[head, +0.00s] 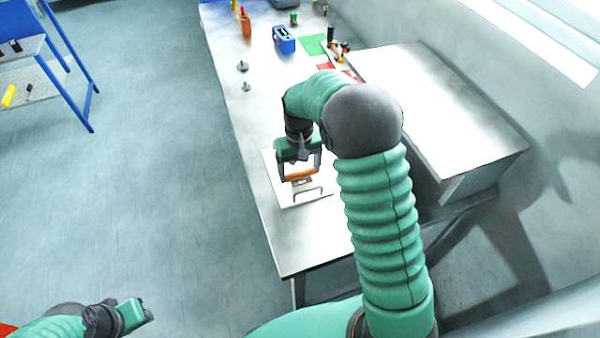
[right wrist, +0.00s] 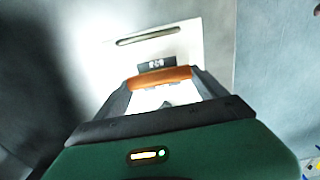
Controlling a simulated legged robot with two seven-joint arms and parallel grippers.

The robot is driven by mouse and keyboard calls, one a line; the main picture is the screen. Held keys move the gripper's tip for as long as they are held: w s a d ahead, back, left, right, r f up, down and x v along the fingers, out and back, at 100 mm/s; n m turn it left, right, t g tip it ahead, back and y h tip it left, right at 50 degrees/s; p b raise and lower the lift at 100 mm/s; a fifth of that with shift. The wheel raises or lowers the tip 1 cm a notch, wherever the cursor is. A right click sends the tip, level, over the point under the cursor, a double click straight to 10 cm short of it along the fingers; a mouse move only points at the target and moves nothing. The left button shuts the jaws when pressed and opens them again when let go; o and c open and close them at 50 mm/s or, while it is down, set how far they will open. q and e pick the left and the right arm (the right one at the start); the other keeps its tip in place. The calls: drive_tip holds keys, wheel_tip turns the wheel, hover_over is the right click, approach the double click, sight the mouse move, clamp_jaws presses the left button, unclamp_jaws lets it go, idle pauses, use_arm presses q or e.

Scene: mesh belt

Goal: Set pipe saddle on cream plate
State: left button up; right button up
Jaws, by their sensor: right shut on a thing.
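The pipe saddle (head: 299,176) is a short orange-brown piece. My right gripper (head: 300,173) is shut on it, and it lies crosswise between the fingertips in the right wrist view (right wrist: 160,78). The cream plate (head: 284,194) looks nearly white and lies on the bench near its left edge, below my right gripper. A slot shows on the plate in the right wrist view (right wrist: 185,46), with a small dark marked patch beside the saddle. I cannot tell whether the saddle touches the plate. My left gripper (head: 146,313) is low at the left, away from the bench; its jaws are unclear.
The white bench (head: 262,110) holds two small dark pieces (head: 243,67), an orange bottle (head: 246,24), a blue device (head: 284,40) and a green mat (head: 312,45) farther back. A raised white box-like surface (head: 440,100) stands right. A blue-framed rack (head: 66,60) stands far left.

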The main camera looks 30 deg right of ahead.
drive_tip(key=shift+a+f, duration=0.2)
drive_tip(key=shift+f, duration=0.85)
drive_tip(key=shift+d, duration=0.35)
drive_tip(key=o, duration=1.5)
drive_tip(key=shift+d+f, duration=0.1)
drive_tip(key=shift+d, duration=0.15)
drive_tip(key=shift+a, duration=0.25)
wheel_tip(320, 180, up, 12)
drive_tip(key=s+a+f+n+t, duration=0.1)
drive_tip(key=s+a+f, duration=0.1)
drive_tip(key=s+a, duration=0.2)
drive_tip(key=s+a+f, duration=0.3)
drive_tip(key=s, duration=0.3)
drive_tip(key=s+a+f+n+t, duration=0.1)
drive_tip(key=s+a+f, duration=0.1)
drive_tip(key=s+a, duration=0.2)
drive_tip(key=shift+s+a+f+n+t, duration=0.3)
drive_tip(key=shift+s+f, duration=0.1)
drive_tip(key=shift+s, duration=0.3)
drive_tip(key=shift+w+d+f, duration=0.1)
drive_tip(key=shift+w, duration=0.1)
